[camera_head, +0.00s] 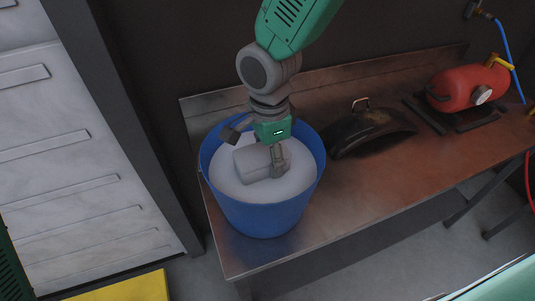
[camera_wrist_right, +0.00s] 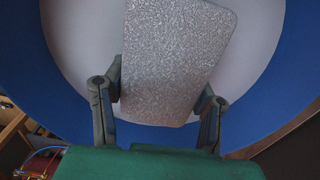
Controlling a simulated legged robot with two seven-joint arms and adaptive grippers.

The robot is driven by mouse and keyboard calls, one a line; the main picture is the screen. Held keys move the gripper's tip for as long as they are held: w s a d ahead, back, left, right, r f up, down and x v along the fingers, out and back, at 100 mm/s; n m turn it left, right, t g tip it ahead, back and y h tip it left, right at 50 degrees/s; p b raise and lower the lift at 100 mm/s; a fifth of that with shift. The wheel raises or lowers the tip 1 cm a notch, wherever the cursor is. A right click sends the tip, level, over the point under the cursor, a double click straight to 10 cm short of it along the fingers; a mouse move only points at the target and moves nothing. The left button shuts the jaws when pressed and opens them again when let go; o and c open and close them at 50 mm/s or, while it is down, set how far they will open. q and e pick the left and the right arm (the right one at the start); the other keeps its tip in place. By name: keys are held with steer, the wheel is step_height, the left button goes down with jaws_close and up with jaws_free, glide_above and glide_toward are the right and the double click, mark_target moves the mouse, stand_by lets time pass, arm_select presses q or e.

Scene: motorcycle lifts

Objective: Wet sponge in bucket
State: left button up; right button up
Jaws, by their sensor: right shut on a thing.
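A blue bucket (camera_head: 262,215) stands at the left end of the metal workbench, filled near its rim with a pale, whitish liquid (camera_head: 232,182). A light grey, speckled block-shaped sponge (camera_head: 250,165) is inside the bucket at the liquid's surface. My right gripper (camera_head: 256,154) reaches down into the bucket from above and is shut on the sponge. In the right wrist view, the sponge (camera_wrist_right: 175,60) sits between the two fingers of the gripper (camera_wrist_right: 162,82). How deep the sponge's underside sits is hidden. My left gripper is not in view.
The metal workbench (camera_head: 380,190) extends right from the bucket. A dark curved fender-like part (camera_head: 372,133) lies right of the bucket. A red tank (camera_head: 467,88) with a gauge and blue hose is farther right. A white panelled cabinet (camera_head: 75,170) stands left; the bench's front middle is clear.

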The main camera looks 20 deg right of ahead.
stand_by(0.3)
step_height(320, 180, up, 5)
steer(key=p, duration=0.5)
steer(key=shift+d, duration=0.1)
steer(key=shift+r+p, duration=0.65)
steer(key=shift+r, duration=0.35)
